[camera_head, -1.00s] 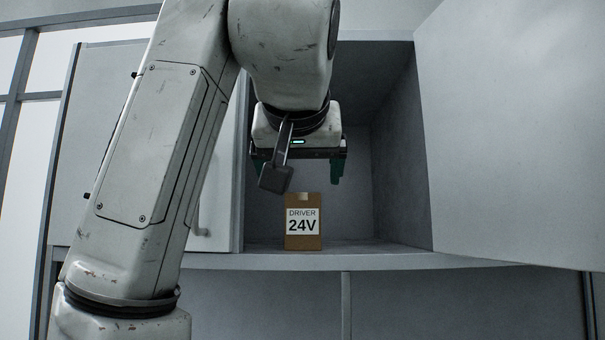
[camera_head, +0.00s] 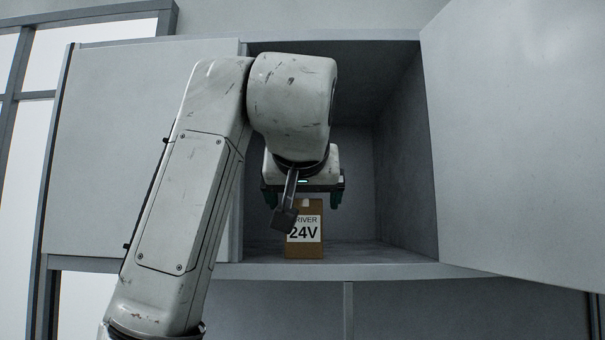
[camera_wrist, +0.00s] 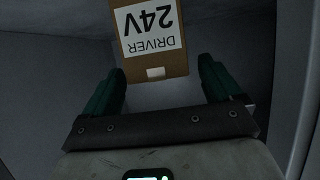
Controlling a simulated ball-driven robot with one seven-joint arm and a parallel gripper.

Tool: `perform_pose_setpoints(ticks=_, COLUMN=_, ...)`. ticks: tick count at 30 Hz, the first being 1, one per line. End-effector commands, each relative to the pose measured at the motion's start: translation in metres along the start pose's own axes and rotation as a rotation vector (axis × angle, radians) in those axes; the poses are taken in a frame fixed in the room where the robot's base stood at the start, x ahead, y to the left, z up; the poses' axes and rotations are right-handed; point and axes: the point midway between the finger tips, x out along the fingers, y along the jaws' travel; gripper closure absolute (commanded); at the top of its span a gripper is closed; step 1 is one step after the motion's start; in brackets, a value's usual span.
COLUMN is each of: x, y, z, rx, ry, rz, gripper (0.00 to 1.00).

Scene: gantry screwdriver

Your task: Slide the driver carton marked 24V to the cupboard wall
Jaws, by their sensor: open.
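The driver carton (camera_head: 305,243) is a small brown box with a white label reading 24V. It stands upright on the cupboard floor near the front edge, and a part of my wrist hides the label's upper left corner. My gripper (camera_head: 303,203) is at the cupboard's opening, at the height of the carton's top. In the wrist view the carton (camera_wrist: 151,58) appears upside down, beyond and between the two green fingertips of my gripper (camera_wrist: 162,75). The fingers are spread with nothing between them. The cupboard wall (camera_head: 408,160) on the right is bare.
The cupboard's right door (camera_head: 520,140) stands open, and its left door (camera_head: 140,150) is closed. The shelf floor (camera_head: 385,254) right of the carton is clear up to the right wall. The shelf's front edge (camera_head: 390,271) runs below the carton.

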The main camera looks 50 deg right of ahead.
Motion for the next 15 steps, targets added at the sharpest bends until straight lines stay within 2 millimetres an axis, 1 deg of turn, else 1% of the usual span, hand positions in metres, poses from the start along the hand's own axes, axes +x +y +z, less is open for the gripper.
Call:
perform_pose_setpoints(ticks=3, x=0.018, y=0.001, z=-0.001, rx=-0.001, ry=-0.002, rz=0.003, gripper=0.08)
perform_pose_setpoints(ticks=6, x=0.030, y=0.000, z=-0.001, rx=-0.002, ry=-0.002, rz=0.002, gripper=0.08)
perform_pose_setpoints(ticks=10, x=0.039, y=0.000, z=-0.001, rx=-0.001, ry=0.000, rz=0.001, gripper=0.08)
perform_pose_setpoints(ticks=15, x=0.044, y=0.000, z=0.000, rx=0.000, ry=0.000, rz=0.000, gripper=0.08)
